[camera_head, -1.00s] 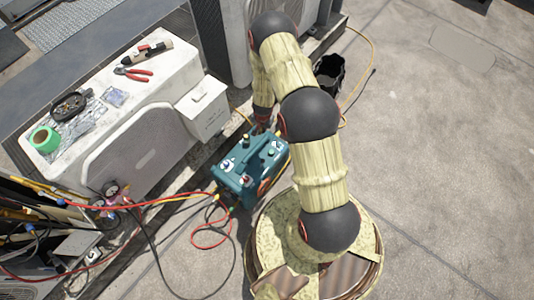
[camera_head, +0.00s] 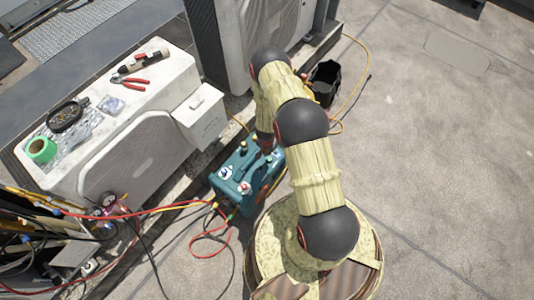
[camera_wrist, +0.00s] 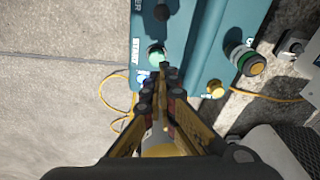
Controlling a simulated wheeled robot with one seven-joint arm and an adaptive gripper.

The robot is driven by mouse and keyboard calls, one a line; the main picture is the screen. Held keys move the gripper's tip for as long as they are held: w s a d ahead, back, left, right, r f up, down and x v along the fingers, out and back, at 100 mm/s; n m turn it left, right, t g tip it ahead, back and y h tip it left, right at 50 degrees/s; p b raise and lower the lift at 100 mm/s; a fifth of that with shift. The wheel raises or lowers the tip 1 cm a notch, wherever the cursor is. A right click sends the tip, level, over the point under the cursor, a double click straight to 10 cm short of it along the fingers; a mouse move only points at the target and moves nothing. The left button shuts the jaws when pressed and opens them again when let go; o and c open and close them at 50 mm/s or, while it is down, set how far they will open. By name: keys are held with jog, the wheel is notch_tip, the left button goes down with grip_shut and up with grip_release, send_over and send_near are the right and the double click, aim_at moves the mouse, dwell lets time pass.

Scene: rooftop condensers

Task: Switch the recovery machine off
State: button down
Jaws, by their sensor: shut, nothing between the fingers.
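The teal recovery machine (camera_head: 236,178) stands on the roof floor beside the white condenser, left of my base. In the wrist view its teal top panel (camera_wrist: 200,40) fills the upper middle. The panel carries a green button (camera_wrist: 156,54), a black knob (camera_wrist: 161,12) and white lettering, partly hidden. A brass fitting (camera_wrist: 215,88) and a larger green-ringed port (camera_wrist: 243,62) sit at its right. My gripper (camera_wrist: 163,72) is shut and empty, its tips over the panel close to the green button; I cannot tell if they touch. In the head view the arm hides part of the machine's far end.
A white condenser (camera_head: 140,150) holds pliers (camera_head: 130,81), green tape (camera_head: 41,149) and a black tray. Red and yellow hoses (camera_head: 150,208) run from the machine to the left. A black bucket (camera_head: 324,80) stands behind the arm. The floor at right is clear.

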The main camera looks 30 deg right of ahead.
aim_at(268, 158)
jog(key=f, duration=0.2)
jog(key=f+b, duration=0.1)
jog(key=f, duration=0.1)
jog(key=f+b, duration=0.1)
jog(key=f, duration=0.2)
jog(key=shift+w+d, duration=0.35)
jog(key=shift+s+a+r, duration=0.2)
jog(key=shift+a, duration=0.15)
jog(key=shift+s+a+r, duration=0.15)
jog(key=shift+a, duration=0.2)
jog(key=shift+s+a+r+b, duration=0.2)
jog(key=shift+s+a, duration=0.15)
jog(key=shift+a, duration=0.15)
jog(key=shift+s+a+r+b, duration=0.15)
jog(key=shift+s+a, duration=0.15)
jog(key=shift+a, duration=0.2)
jog(key=shift+f, duration=0.1)
jog(key=shift+a+r+h, duration=0.2)
jog(key=shift+h, duration=0.1)
